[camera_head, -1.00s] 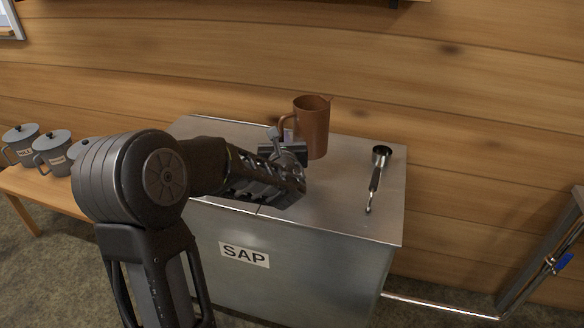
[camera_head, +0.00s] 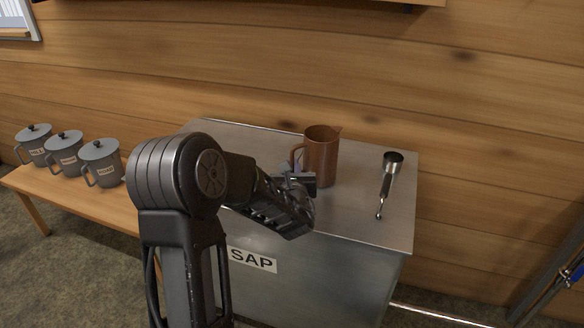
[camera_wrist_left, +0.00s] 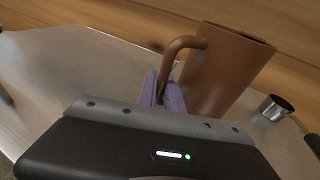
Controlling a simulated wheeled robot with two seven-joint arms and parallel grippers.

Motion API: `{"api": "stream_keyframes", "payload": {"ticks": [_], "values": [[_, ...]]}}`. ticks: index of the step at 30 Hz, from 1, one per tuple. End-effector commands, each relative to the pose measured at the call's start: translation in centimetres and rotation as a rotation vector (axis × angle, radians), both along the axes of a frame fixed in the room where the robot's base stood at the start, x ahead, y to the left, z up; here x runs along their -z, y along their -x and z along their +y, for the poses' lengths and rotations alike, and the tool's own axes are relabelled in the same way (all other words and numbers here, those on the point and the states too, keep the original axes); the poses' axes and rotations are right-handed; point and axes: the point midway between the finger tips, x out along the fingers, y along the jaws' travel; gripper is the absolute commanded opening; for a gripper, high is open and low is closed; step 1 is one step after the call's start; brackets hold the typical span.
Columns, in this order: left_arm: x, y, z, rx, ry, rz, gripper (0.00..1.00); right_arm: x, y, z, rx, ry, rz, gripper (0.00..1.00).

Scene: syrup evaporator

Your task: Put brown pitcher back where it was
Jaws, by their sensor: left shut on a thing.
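The brown pitcher (camera_head: 322,158) stands upright on, or just above, the metal top of the SAP tank (camera_head: 245,140), close to the back wall; I cannot tell whether its base touches. My left gripper (camera_head: 297,172) is at the pitcher's left side, shut on its handle. In the left wrist view the purple fingers (camera_wrist_left: 166,92) close on the handle of the pitcher (camera_wrist_left: 226,72). The pitcher's lower part is partly hidden there by the gripper body. My right gripper is in neither view.
A metal ladle or scoop (camera_head: 387,178) lies on the tank top to the right of the pitcher. Several grey lidded pots, one of them the nearest pot (camera_head: 101,162), stand on a wooden bench (camera_head: 78,195) at the left. The wooden wall (camera_head: 260,60) rises behind the tank.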

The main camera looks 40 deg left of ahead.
Motion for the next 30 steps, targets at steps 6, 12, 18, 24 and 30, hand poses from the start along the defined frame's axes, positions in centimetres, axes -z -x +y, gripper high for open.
{"api": "stream_keyframes", "payload": {"ticks": [6,12,18,24,30], "values": [[-0.15,-0.04,0.01,0.000,-0.001,-0.003,0.00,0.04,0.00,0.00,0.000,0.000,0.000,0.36],[0.14,-0.02,-0.01,0.000,-0.001,-0.001,0.17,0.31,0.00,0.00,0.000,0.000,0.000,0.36],[0.14,-0.02,-0.01,0.000,-0.001,-0.001,0.33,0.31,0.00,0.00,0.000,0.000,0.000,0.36],[0.13,-0.02,-0.01,0.000,-0.001,-0.001,0.33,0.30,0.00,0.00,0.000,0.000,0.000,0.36],[-0.23,0.16,-0.17,0.001,-0.001,-0.001,0.33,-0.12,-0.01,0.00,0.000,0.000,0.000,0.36]]}}
